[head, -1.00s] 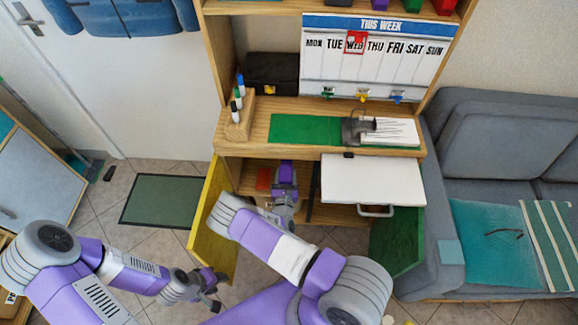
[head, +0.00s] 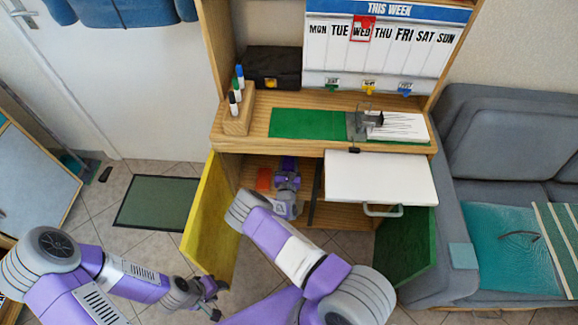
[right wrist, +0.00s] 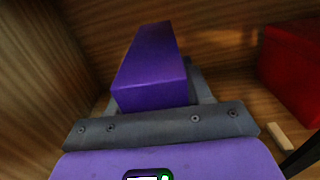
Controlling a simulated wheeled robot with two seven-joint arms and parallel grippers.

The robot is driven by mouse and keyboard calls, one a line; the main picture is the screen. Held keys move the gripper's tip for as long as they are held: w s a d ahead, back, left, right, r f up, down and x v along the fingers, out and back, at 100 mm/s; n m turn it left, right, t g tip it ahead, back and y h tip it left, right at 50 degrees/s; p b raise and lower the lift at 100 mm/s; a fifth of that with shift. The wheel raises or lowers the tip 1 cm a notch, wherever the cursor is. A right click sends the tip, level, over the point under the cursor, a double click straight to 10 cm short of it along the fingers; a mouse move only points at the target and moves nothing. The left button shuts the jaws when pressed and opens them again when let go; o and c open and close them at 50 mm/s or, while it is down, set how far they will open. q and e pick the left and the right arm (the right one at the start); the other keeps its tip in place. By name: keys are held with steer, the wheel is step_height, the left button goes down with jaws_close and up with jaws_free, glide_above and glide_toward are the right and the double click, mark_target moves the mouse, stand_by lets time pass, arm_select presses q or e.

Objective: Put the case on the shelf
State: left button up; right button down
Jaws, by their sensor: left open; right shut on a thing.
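A purple case (right wrist: 150,70) is a long block in the right wrist view, held between the fingers of my right gripper (right wrist: 160,100). The wooden cabinet interior surrounds it. In the head view my right arm reaches into the open lower cabinet, where the right gripper (head: 288,172) is small and partly hidden. I cannot tell whether the case touches the cabinet floor or wall. My left gripper (head: 208,288) is open and empty, low in front of the yellow door.
A red box (right wrist: 295,70) lies beside the case inside the cabinet; it shows in the head view (head: 264,180). The yellow door (head: 210,220) and green door (head: 408,245) stand open. A white panel (head: 380,178) juts out at right. A grey sofa (head: 490,130) stands farther right.

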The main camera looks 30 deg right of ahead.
steer(key=shift+r, duration=0.1)
steer(key=c, duration=0.9)
jaws_free()
steer(key=shift+f, duration=0.25)
steer(key=shift+c, duration=0.2)
steer(key=o, duration=0.5)
steer(key=shift+c, duration=0.2)
steer(key=shift+r, duration=0.25)
steer(key=p+v, duration=0.4)
steer(key=v, duration=0.8)
steer(key=shift+p, duration=0.3)
steer(key=shift+d, duration=0.1)
